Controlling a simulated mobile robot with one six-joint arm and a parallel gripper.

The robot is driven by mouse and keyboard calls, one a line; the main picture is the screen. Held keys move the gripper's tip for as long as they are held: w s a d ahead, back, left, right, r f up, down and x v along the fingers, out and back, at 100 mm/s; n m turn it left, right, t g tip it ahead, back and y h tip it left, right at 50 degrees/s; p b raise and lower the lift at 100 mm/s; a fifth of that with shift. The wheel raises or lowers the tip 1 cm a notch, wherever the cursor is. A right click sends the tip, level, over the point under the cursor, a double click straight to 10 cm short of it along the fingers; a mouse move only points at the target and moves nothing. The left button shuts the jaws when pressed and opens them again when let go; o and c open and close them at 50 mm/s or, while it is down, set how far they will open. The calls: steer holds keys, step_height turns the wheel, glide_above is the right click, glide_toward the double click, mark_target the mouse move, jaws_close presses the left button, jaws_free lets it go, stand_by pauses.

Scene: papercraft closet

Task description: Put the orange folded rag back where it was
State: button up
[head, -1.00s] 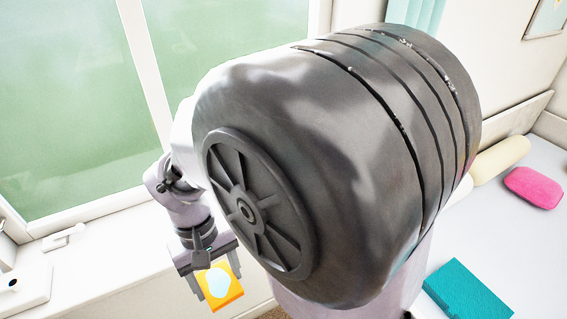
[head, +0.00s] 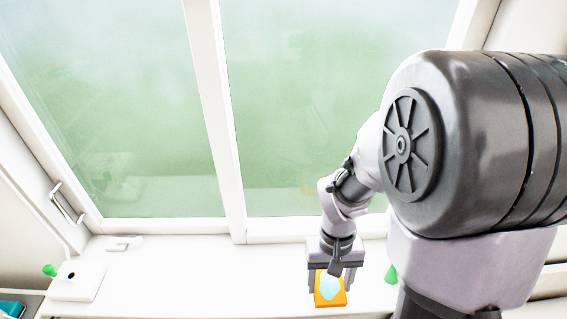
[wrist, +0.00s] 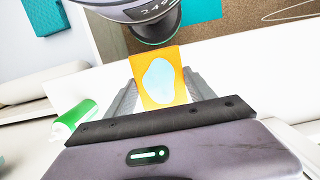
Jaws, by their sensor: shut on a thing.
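The orange folded rag (head: 339,299) has a pale blue patch on its face and is held in my gripper (head: 329,285) over the white sill in the head view. In the wrist view the rag (wrist: 174,58) stands out from between the two grey fingers of my gripper (wrist: 160,92), which are shut on its sides. Whether the rag's lower edge touches the sill cannot be told.
A white sill (head: 205,279) runs below a large window (head: 295,110). A white block (head: 88,286) with a green knob (head: 49,270) and a small white piece (head: 124,243) lie left. The sill between is clear.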

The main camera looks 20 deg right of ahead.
mark_target(331, 277)
steer(key=shift+w+d+f, duration=0.15)
steer(key=shift+w+d, duration=0.3)
steer(key=shift+w, duration=0.05)
steer(key=shift+w+d+f, duration=0.15)
steer(key=shift+w+d, duration=0.25)
steer(key=shift+w, duration=0.1)
steer(key=f, duration=0.1)
steer(key=f+b, duration=0.1)
steer(key=f, duration=0.1)
steer(key=shift+w+d+f+b, duration=0.3)
steer(key=shift+w+d+b, duration=0.05)
steer(key=shift+f, duration=0.15)
steer(key=o, duration=1.3)
